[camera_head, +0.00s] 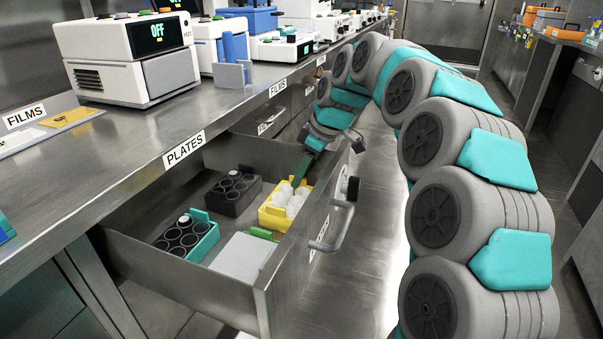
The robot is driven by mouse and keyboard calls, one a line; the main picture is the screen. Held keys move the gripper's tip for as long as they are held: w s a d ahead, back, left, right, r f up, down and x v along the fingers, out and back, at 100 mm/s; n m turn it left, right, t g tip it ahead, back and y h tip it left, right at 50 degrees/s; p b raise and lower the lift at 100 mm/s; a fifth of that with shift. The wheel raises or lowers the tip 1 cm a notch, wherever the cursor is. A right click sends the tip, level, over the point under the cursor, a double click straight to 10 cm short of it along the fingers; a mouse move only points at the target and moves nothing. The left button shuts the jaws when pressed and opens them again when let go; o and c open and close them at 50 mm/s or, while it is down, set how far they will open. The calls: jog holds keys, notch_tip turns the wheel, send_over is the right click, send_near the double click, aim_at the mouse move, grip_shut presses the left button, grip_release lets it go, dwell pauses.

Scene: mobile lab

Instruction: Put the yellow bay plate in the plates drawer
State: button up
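The drawer below the PLATES label is pulled open (264,300). A yellow bay plate (268,222) with several white rounded pieces in its bays sits inside it, at the right side near the drawer front. My gripper (301,182) points down into the drawer at the far end of the yellow plate. It touches or nearly touches that end; I cannot tell which. The fingertips are small and partly hidden, so I cannot see whether they are open or shut on the plate.
The drawer also holds a teal-and-black plate (204,246), a dark plate (232,196), a white plate (243,257) and a green piece (262,234). A white machine (105,45) reading OFF stands on the counter (120,150). A drawer handle (340,228) juts into the aisle.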

jog(key=shift+r, duration=0.1)
jog(key=v, duration=1.2)
jog(key=shift+a+r, duration=0.1)
dwell(1.0)
